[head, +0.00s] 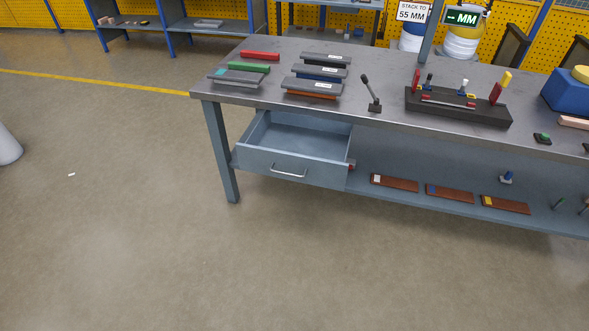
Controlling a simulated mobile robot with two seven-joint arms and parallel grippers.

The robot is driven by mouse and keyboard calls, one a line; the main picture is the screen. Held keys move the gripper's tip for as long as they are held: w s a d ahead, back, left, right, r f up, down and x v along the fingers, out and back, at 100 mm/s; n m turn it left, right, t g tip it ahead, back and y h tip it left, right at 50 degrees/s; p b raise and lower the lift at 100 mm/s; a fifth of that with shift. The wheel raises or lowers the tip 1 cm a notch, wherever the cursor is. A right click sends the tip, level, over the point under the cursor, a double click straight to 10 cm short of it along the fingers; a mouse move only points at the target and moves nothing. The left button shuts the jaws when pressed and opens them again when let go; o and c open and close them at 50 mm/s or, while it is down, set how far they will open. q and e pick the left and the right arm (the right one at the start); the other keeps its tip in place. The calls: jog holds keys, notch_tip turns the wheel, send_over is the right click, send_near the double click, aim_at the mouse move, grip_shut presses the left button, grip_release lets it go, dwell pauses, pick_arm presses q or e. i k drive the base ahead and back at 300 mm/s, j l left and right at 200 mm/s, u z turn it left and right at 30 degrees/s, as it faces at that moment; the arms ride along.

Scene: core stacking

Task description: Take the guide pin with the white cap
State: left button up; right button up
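A small pin with a white top (464,85) and a blue lower part stands upright in the black holder block (458,111) on the workbench, right of centre. It may be the white-capped guide pin, but it is too small to be sure. A dark pin with a blue part (429,82) stands to its left in the same block. Neither of my grippers is in view.
The workbench (384,70) has an open, empty-looking drawer (296,143) sticking out at the left. Coloured bars lie on the benchtop's left, and a lever (371,92) stands mid-bench. The floor in front is clear.

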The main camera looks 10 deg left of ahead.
aim_at(461, 90)
jog(key=i+l+z, duration=0.3)
jog(key=i, duration=0.45)
jog(key=i+l+z, duration=0.1)
jog(key=i+z, duration=0.2)
jog(key=i, duration=0.5)
jog(key=i+l+u, duration=0.25)
jog(key=l+u, duration=0.3)
jog(key=i, duration=0.05)
